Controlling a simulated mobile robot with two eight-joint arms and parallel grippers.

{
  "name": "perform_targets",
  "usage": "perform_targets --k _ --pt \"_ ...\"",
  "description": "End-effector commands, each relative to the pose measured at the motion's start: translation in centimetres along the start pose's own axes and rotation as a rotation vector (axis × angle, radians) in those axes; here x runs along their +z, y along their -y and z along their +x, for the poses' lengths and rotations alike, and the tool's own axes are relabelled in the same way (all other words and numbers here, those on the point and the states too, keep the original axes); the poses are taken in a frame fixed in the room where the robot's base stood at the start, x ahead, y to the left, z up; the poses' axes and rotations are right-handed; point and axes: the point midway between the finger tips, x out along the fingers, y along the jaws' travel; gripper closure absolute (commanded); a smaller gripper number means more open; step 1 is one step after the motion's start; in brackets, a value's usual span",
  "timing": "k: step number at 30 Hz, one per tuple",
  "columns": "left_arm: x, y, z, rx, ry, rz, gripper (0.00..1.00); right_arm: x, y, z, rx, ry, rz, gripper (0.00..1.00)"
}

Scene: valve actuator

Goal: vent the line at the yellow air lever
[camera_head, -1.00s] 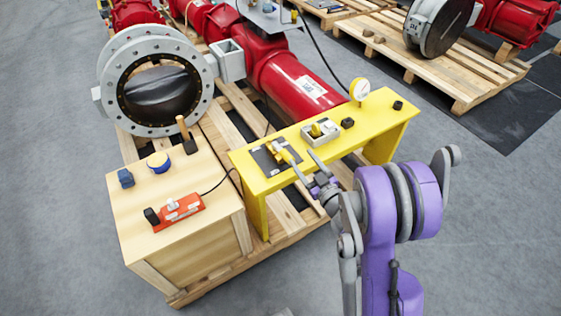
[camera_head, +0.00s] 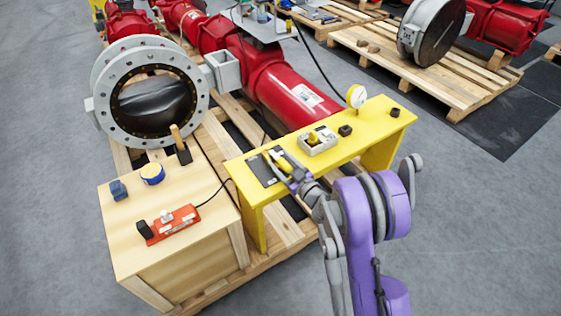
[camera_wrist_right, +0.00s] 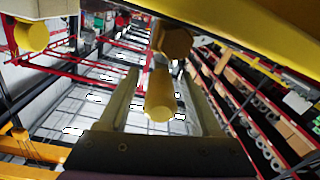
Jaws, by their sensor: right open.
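The yellow air lever (camera_head: 284,160) is on a dark plate (camera_head: 260,170) at the left end of a yellow bench (camera_head: 352,147). My right gripper (camera_head: 291,171) is at the lever and partly covers it. In the right wrist view the lever's rounded yellow end (camera_wrist_right: 160,100) lies between the two fingers of my right gripper (camera_wrist_right: 161,80). The fingers are apart, with a gap on each side of the lever. My left gripper is not in view.
A grey box with a yellow knob (camera_head: 318,141), a black knob (camera_head: 345,130) and a gauge (camera_head: 356,96) stand right of the lever. A wooden crate (camera_head: 170,250) with a red device (camera_head: 172,225) is to the left. Open floor lies at right.

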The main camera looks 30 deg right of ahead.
Motion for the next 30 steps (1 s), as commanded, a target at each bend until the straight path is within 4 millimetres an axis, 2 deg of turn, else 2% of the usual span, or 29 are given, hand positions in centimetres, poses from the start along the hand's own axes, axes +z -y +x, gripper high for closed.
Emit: perform_targets --k 9,20,30 --pt "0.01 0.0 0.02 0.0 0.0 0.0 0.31 -0.01 0.02 0.3 0.0 0.0 0.0 0.35" --pt "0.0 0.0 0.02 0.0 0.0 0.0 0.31 0.0 0.01 0.28 0.0 0.0 0.0 1.0" --pt "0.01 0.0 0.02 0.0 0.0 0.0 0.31 0.0 0.01 0.27 0.0 0.001 0.0 1.0"
